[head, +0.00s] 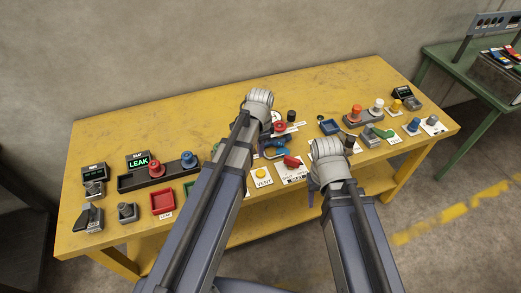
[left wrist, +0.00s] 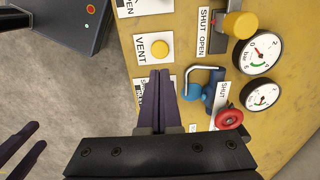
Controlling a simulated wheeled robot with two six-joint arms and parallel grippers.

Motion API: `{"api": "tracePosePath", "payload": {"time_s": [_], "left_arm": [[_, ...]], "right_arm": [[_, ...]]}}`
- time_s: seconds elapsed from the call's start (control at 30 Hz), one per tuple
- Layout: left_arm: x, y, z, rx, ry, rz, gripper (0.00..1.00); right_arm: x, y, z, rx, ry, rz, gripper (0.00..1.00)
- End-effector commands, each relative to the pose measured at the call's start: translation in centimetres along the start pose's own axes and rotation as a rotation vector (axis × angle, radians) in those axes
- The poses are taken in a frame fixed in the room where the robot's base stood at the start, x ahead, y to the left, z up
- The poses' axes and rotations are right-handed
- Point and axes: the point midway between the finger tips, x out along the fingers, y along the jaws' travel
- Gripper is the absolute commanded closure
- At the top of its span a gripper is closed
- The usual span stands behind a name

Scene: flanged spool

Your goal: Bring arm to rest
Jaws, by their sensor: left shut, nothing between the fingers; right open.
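My left gripper (left wrist: 158,75) is shut and empty. My right gripper (left wrist: 39,134) is open, with two purple fingers apart at the left edge of the left wrist view, over the grey floor. In the head view only a bit of purple finger shows beside the right wrist, near the table's front edge. I see nothing held by it.
A VENT button (left wrist: 159,47), two dials (left wrist: 257,53) and a red knob (left wrist: 229,118) surround the left fingers. The table's back strip is clear.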

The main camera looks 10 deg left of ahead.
Motion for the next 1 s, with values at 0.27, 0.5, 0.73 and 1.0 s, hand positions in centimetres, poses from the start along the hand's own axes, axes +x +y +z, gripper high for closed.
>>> {"api": "tracePosePath", "payload": {"time_s": [0.27,0.5,0.73,1.0], "left_arm": [[-1.6,-0.1,0.0,0.0,0.0,0.0,1.0],[-1.5,-0.1,0.0,0.0,0.0,0.0,1.0],[-1.5,0.1,0.0,-0.003,-0.001,0.0,1.0],[-1.7,8.5,-0.6,-0.251,-0.046,-0.008,1.0]], "right_arm": [[-1.6,0.2,0.1,0.0,0.0,0.0,0.5],[-1.5,0.1,0.1,0.0,0.0,0.0,0.5],[-1.5,0.1,0.1,0.0,0.0,0.0,0.5],[-1.5,0.1,0.1,0.0,0.0,0.0,0.5]]}}
